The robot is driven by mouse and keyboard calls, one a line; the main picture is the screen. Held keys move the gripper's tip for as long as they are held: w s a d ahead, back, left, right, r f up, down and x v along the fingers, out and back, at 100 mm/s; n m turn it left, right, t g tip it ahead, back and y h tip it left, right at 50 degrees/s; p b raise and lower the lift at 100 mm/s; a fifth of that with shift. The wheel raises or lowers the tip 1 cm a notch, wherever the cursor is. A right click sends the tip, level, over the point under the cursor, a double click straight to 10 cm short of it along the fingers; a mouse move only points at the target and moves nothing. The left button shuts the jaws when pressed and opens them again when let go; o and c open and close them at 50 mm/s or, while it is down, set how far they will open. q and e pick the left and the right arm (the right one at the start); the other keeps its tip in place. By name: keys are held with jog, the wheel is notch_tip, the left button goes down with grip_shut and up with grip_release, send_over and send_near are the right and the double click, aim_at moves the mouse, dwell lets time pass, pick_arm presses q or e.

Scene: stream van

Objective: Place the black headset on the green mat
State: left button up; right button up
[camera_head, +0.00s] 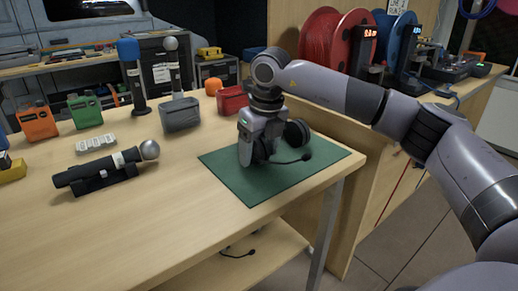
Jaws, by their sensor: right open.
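The black headset (296,133) is on the green mat (252,188), at the right end of the wooden table. Its thin microphone boom points right over the mat. My right gripper (247,160) is open and low over the mat, at the left side of the headset. The gripper hides part of the headset, and I cannot tell whether the fingers touch it. The left gripper is not in view.
A dark microphone on a cradle (100,174) lies left on the table (160,220). A grey case (180,114) and a red case (232,99) stand behind the mat. Red and blue cable reels (325,45) stand on the right-hand counter. The table's front middle is clear.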

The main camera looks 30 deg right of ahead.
pick_arm(q)
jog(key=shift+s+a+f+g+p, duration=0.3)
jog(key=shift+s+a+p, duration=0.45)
jog(key=shift+p, duration=0.25)
pick_arm(e)
notch_tip(320, 180, up, 12)
jog(key=s, duration=0.2)
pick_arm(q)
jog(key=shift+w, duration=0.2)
pick_arm(e)
jog(key=shift+s, duration=0.1)
